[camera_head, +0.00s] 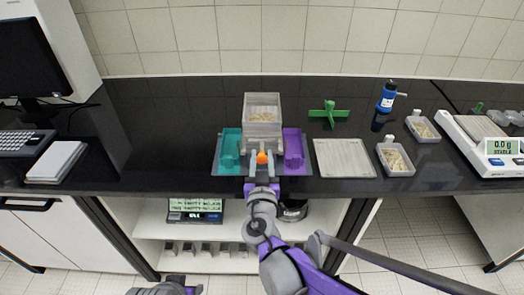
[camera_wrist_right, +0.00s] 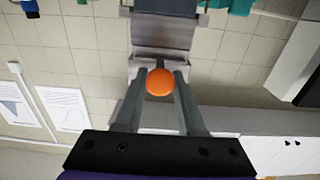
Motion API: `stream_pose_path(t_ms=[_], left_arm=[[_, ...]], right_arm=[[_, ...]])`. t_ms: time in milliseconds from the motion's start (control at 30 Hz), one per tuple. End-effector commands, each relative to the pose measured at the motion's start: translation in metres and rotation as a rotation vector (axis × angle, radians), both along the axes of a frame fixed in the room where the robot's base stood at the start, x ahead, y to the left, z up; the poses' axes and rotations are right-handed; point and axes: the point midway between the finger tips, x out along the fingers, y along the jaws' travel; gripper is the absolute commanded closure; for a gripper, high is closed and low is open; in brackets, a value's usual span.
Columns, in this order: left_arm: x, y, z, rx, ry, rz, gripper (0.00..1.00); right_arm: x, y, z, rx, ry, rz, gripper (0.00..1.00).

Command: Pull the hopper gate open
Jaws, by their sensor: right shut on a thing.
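The hopper (camera_head: 262,108) is a pale box with light grains in its top, and it stands over a base with a teal bin on its left and a purple bin on its right. An orange ball knob (camera_head: 262,157) sits at its front, low down. It also shows in the right wrist view (camera_wrist_right: 160,82). My right gripper (camera_head: 262,161) is shut on this knob, one finger on each side. The wrist view shows the grey hopper body (camera_wrist_right: 163,38) beyond the knob. How far the gate is drawn out cannot be told.
A pale flat tray (camera_head: 344,158) lies right of the hopper. Beyond are a green part (camera_head: 328,112), a blue bottle (camera_head: 386,97), containers of grains (camera_head: 397,171) and a scale (camera_head: 490,143). A monitor and keyboard (camera_head: 22,143) stand left. Bare dark counter lies left of the hopper.

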Motion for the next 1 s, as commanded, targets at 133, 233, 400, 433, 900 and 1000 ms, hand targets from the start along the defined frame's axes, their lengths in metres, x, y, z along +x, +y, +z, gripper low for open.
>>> stream_pose_path(t_ms=[133, 233, 400, 433, 900, 1000], left_arm=[[0.002, 0.000, 0.011, 0.000, -0.004, 0.000, 0.50], [0.002, 0.000, 0.012, 0.000, -0.005, 0.000, 0.50], [0.002, 0.000, 0.011, 0.000, -0.004, 0.000, 0.50], [0.002, 0.000, 0.011, 0.000, -0.004, 0.000, 0.50], [0.002, 0.000, 0.011, 0.000, -0.004, 0.000, 0.50], [0.002, 0.000, 0.011, 0.000, -0.004, 0.000, 0.50]], right_arm=[[-0.026, 0.001, 0.002, 0.003, 0.000, 0.004, 1.00], [-0.033, 0.000, 0.001, 0.002, 0.001, 0.002, 1.00], [-0.033, 0.000, 0.000, 0.001, 0.001, 0.002, 1.00], [-0.033, 0.000, 0.000, 0.001, 0.001, 0.002, 1.00], [-0.033, 0.000, 0.000, 0.001, 0.001, 0.001, 0.33], [-0.036, 0.000, 0.000, 0.001, 0.001, 0.002, 0.33]])
